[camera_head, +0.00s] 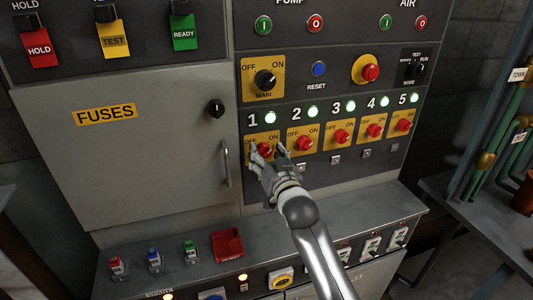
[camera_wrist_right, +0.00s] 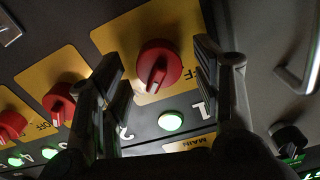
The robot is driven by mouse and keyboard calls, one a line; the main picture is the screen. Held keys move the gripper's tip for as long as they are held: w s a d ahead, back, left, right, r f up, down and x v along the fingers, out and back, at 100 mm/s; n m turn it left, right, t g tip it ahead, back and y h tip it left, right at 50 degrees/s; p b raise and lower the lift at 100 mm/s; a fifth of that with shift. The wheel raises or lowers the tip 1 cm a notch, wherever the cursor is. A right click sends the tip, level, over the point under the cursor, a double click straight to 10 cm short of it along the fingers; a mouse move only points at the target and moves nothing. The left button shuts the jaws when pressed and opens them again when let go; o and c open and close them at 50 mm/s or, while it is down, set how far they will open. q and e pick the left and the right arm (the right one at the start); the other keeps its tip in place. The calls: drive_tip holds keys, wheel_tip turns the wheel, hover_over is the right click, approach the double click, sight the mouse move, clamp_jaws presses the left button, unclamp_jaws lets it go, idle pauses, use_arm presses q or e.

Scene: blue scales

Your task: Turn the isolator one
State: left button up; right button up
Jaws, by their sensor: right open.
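Isolator one is a red rotary knob (camera_head: 264,149) on a yellow OFF/ON plate under the number 1. A green lamp (camera_head: 252,117) beside the number is lit. In the right wrist view, isolator one (camera_wrist_right: 158,66) sits between the fingers, with clear space on both sides. My right gripper (camera_head: 268,153) is open around the knob in the head view and hides part of its plate; it also shows in the wrist view (camera_wrist_right: 165,75). The fingers do not appear to touch the knob. My left gripper is not in view.
Isolator two (camera_head: 305,143) and several more red knobs run to the right, all with lit green lamps. The black MAIN switch (camera_head: 265,80) is above. The fuses door (camera_head: 130,150) with its handle (camera_head: 226,164) is left. A ledge (camera_head: 330,228) with a red tray (camera_head: 227,245) lies below.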

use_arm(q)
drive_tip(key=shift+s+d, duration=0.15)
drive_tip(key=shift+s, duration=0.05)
use_arm(e)
drive_tip(key=shift+w, duration=0.1)
drive_tip(key=c, duration=1)
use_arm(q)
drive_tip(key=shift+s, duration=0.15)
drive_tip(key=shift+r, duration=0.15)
use_arm(e)
drive_tip(key=n+p, duration=0.1)
drive_tip(key=n, duration=0.2)
drive_tip(key=shift+a+r+n+p, duration=0.1)
drive_tip(key=shift+n+p, duration=0.3)
drive_tip(key=n+p, duration=0.1)
drive_tip(key=n, duration=0.3)
drive_tip(key=shift+n, duration=0.3)
drive_tip(key=n+p, duration=0.1)
drive_tip(key=n, duration=0.3)
drive_tip(key=shift+a+n, duration=0.1)
drive_tip(key=shift+n, duration=0.2)
use_arm(q)
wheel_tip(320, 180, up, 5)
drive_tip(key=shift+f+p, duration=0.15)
drive_tip(key=shift+p, duration=0.5)
use_arm(e)
drive_tip(key=n, duration=0.4)
drive_tip(key=shift+f+n, duration=0.2)
drive_tip(key=shift+n, duration=0.2)
